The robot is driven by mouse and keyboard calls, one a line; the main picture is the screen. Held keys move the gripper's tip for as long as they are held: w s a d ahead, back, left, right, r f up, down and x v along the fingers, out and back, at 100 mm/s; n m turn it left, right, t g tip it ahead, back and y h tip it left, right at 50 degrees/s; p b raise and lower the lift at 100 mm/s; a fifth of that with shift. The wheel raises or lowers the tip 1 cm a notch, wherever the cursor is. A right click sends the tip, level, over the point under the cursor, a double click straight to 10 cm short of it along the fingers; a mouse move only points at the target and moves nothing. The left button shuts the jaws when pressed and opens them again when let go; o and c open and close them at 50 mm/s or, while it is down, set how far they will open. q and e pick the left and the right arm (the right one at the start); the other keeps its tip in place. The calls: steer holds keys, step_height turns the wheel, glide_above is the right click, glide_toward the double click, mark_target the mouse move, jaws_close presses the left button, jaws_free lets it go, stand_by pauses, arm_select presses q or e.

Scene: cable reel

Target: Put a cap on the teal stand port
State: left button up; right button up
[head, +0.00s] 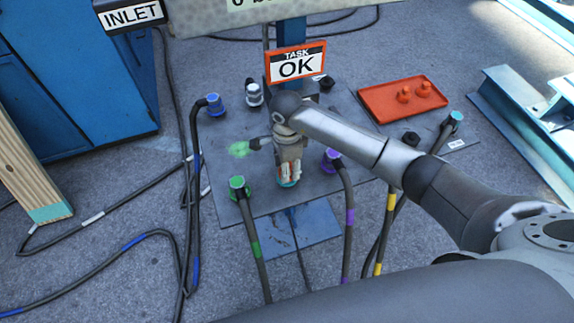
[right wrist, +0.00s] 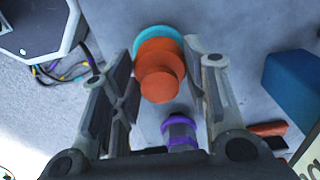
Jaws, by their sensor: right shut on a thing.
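The teal rim (right wrist: 150,32) shows right behind the cap, which lies over the port's face. The cap looks seated on the port or very close to it; the contact is hidden. My left gripper is not in view.
An orange tray (head: 376,102) with two orange caps (head: 424,89) lies at the right. Blue (head: 214,103), green (head: 238,187) and purple (head: 331,158) connectors with cables stand around the port. An orange-framed sign reading TASK OK (head: 297,66) stands behind.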

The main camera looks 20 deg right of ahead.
steer(key=shift+f, duration=0.3)
steer(key=o, duration=1.1)
steer(key=shift+r, duration=0.1)
step_height(320, 180, up, 12)
